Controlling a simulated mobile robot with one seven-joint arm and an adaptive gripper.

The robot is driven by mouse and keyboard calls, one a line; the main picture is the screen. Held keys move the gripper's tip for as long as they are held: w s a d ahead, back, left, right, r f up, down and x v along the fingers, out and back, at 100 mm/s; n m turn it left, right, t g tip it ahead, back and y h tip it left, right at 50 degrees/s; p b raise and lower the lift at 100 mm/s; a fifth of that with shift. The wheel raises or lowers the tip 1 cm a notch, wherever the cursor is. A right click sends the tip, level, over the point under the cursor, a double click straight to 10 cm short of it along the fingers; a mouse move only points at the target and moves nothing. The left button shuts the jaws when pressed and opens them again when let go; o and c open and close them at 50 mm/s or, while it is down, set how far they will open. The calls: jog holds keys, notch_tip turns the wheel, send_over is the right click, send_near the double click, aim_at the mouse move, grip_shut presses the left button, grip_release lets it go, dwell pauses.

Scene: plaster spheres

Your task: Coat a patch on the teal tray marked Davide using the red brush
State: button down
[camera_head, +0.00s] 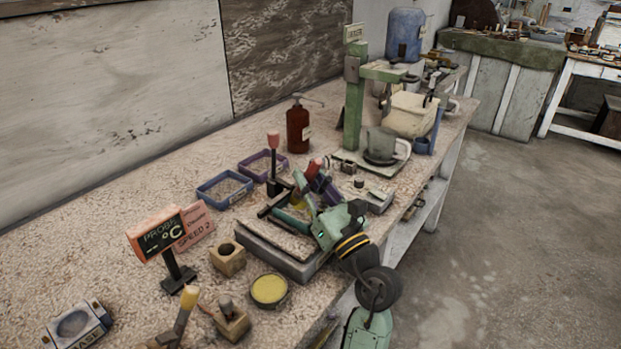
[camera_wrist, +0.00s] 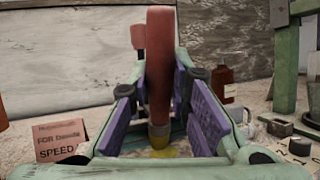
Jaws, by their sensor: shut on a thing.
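My gripper (camera_head: 314,187) is shut on the red brush (camera_head: 314,167), over a grey slab on the bench. In the wrist view the red brush (camera_wrist: 159,70) stands nearly upright between the purple-padded fingers (camera_wrist: 165,115), its metal collar and yellow-coated tip pointing down. A teal piece that looks like the teal tray (camera_head: 290,222) shows partly under my gripper. A yellowish surface lies beneath the brush tip; I cannot tell whether they touch. The Davide mark on the tray is not readable.
A blue tray (camera_head: 225,188) and a purple tray (camera_head: 262,165) lie behind. A coral-handled tool (camera_head: 273,150) stands near them. A yellow-filled pot (camera_head: 268,290), wooden block (camera_head: 228,259) and pink card (camera_head: 195,225) are in front. A green stand (camera_head: 355,100) rises at the right.

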jog(key=shift+s+d, duration=0.7)
jog(key=shift+d, duration=0.25)
jog(key=shift+s+d, duration=0.65)
jog(key=shift+d, duration=0.3)
jog(key=shift+w+a+r+p, duration=0.1)
jog(key=shift+w+a+p, duration=0.1)
jog(key=shift+w+a, duration=0.35)
jog(key=shift+w+a+f+p, duration=0.15)
jog(key=shift+w+a, duration=0.25)
jog(key=shift+a, duration=0.4)
jog(key=shift+w+a+r+p, duration=0.2)
jog(key=shift+w+a, duration=0.25)
jog(key=shift+a, duration=0.2)
jog(key=shift+s+d+r+p, duration=0.25)
jog(key=shift+s+d+r, duration=0.1)
jog(key=shift+d, duration=0.15)
jog(key=shift+s+d+r+p, duration=0.25)
jog(key=shift+s+d, duration=0.1)
jog(key=shift+d, duration=0.1)
jog(key=shift+a, duration=0.1)
jog(key=shift+s+a+f, duration=0.2)
jog(key=shift+s+a, duration=0.35)
jog(key=shift+s+a+f, duration=0.15)
jog(key=shift+s+a, duration=0.4)
